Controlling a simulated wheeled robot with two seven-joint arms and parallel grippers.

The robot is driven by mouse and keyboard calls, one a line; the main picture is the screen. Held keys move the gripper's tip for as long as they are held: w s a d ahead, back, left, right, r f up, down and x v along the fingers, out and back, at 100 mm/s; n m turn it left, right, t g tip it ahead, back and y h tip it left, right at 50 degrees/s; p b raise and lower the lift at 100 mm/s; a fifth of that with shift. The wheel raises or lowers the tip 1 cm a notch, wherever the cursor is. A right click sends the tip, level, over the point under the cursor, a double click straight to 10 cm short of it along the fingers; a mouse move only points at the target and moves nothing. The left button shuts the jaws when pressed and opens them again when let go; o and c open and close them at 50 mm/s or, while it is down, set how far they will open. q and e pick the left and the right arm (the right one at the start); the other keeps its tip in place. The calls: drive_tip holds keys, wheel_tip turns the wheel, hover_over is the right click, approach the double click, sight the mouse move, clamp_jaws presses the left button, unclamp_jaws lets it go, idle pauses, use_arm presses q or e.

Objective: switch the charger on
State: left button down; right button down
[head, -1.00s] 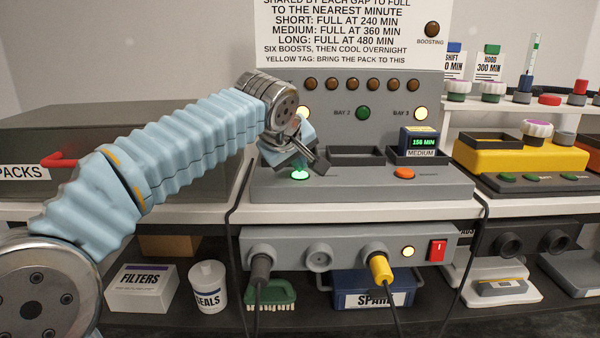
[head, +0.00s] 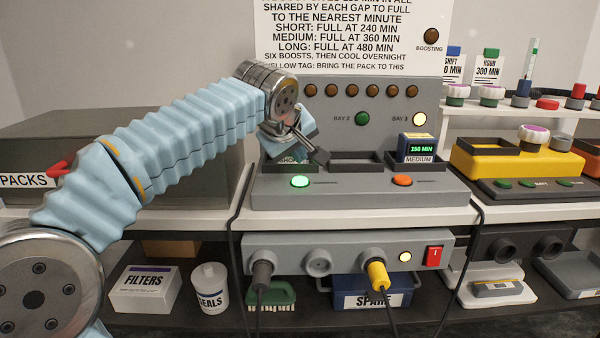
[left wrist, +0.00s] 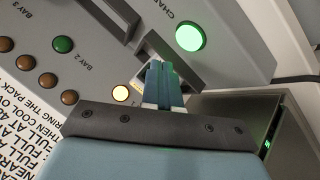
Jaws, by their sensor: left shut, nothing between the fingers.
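The grey charger (head: 440,187) stands on the bench. Its left button (head: 300,181) glows green, and it also shows lit in the left wrist view (left wrist: 190,37). Its right button (head: 402,181) is orange. A red rocker switch (head: 433,256) sits on the lower grey power box (head: 340,241). My left gripper (head: 298,147) is above and behind the green button, apart from it, in front of the left bay. In the left wrist view its blue fingers (left wrist: 163,85) are shut and empty. It partly hides the left bay and its SHORT label. My right gripper is not in view.
A pack reading 156 MIN (head: 420,146) stands in the right bay, marked MEDIUM. The bay 3 lamp (head: 419,119) is lit. A black plug (head: 262,273) and a yellow plug (head: 376,272) sit in the power box. A yellow unit (head: 500,165) stands at the right.

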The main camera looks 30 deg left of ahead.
use_arm(q)
drive_tip(key=shift+r, duration=1.5)
